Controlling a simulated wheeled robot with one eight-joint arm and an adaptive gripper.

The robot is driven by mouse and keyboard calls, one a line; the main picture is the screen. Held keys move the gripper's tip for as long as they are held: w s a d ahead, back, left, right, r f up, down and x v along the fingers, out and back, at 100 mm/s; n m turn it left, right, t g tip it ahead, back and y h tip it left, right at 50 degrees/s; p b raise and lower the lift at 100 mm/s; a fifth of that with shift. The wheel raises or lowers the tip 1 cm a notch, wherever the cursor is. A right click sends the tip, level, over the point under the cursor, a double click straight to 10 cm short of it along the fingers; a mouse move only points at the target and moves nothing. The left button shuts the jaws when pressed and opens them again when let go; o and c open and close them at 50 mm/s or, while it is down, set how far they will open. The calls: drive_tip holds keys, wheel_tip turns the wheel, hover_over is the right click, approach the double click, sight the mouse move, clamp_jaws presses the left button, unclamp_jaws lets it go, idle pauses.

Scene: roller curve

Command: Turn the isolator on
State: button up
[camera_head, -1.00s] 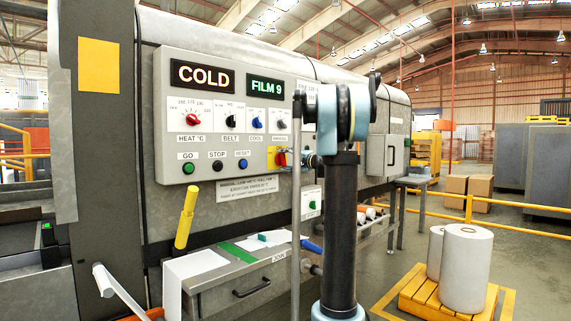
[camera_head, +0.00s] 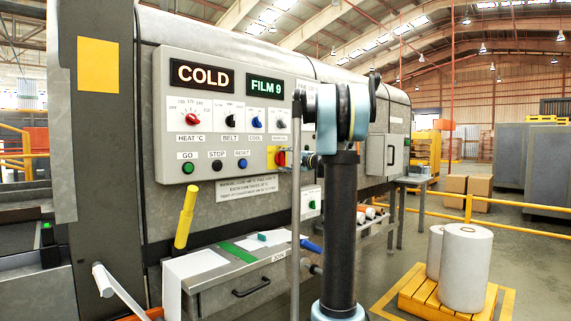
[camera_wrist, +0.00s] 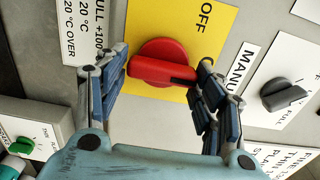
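The isolator is a red rotary knob (camera_wrist: 160,58) on a yellow plate (camera_wrist: 150,18) marked OFF in the wrist view. Its bar lies roughly across the picture, with a dark mark at its right end. My gripper (camera_wrist: 163,68) is open, one finger at each end of the knob. I cannot tell whether the fingers touch it. In the head view the red knob (camera_head: 281,158) is partly visible on the control panel (camera_head: 165,120), with my gripper close at its right. My arm hides part of the panel.
A black selector (camera_wrist: 283,94) sits right of the isolator in the wrist view. In the head view, a yellow lever (camera_head: 186,216) and a drawer unit (camera_head: 225,285) stand below the panel. A pallet with white rolls (camera_head: 466,268) is at right.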

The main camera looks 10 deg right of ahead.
drive_tip(key=shift+o, duration=1.3)
drive_tip(key=shift+d+f, duration=0.1)
drive_tip(key=v, duration=1.1)
drive_tip(key=shift+s+d, duration=0.2)
drive_tip(key=shift+s, duration=0.1)
